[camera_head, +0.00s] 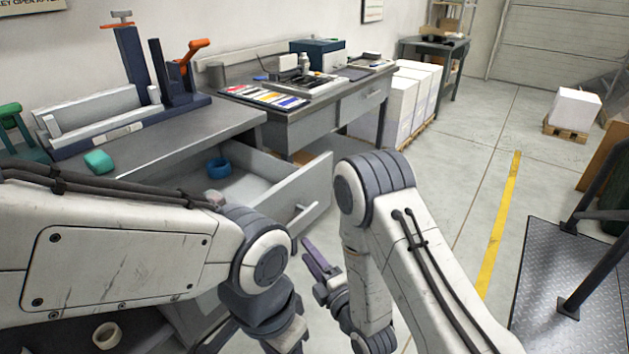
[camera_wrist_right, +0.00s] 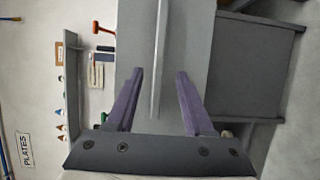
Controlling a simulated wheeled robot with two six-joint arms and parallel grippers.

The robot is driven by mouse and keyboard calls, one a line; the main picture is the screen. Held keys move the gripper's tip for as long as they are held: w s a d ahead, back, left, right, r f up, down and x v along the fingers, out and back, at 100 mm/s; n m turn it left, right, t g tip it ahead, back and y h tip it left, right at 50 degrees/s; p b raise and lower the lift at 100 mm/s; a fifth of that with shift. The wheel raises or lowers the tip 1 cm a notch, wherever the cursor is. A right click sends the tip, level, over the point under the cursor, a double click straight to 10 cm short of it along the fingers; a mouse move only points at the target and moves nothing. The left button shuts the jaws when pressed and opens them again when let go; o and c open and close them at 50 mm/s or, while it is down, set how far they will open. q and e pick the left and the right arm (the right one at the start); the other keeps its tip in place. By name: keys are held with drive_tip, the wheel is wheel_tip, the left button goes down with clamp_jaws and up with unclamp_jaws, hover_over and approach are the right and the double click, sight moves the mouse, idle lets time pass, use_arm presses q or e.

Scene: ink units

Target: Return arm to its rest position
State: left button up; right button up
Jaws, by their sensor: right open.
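My right arm (camera_head: 395,225) comes in from the lower right and bends down at the elbow. Its gripper (camera_head: 318,262) hangs in front of the open drawer (camera_head: 300,195), near the drawer's handle. In the right wrist view the two purple fingers of this gripper (camera_wrist_right: 158,95) are spread apart with nothing held between them. A grey panel with a pale edge shows beyond the fingers. My left arm (camera_head: 120,255) reaches in from the left across the lower part of the head view. Its wrist runs down to the bottom edge, and its fingers do not show.
A grey workbench (camera_head: 190,150) carries a blue press and a teal object (camera_head: 99,162). The drawer holds a blue ring (camera_head: 219,167). A tape roll (camera_head: 106,335) lies at the lower left. Clear floor (camera_head: 450,190) lies to the right, before a railed metal platform (camera_head: 560,290).

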drive_tip(key=s+d+r+m+g+h, duration=0.25)
drive_tip(key=s+m+g, duration=0.3)
drive_tip(key=s, duration=0.35)
drive_tip(key=s+d+r+m+g+h, duration=0.2)
drive_tip(key=s+r+m+g+h, duration=0.15)
drive_tip(key=s+m, duration=0.35)
drive_tip(key=s+d+r+m+g+h, duration=0.2)
drive_tip(key=s+r+m+g, duration=0.15)
drive_tip(key=s+g, duration=0.45)
wheel_tip(320, 180, up, 17)
drive_tip(key=s+m+t+p, duration=0.1)
drive_tip(key=s+p, duration=0.1)
drive_tip(key=p, duration=1.5)
drive_tip(key=shift+s+d+t+h, duration=0.25)
drive_tip(key=shift+d+t+h, duration=0.05)
drive_tip(key=shift+t, duration=0.1)
drive_tip(key=shift+f, duration=0.1)
drive_tip(key=shift+a, duration=0.1)
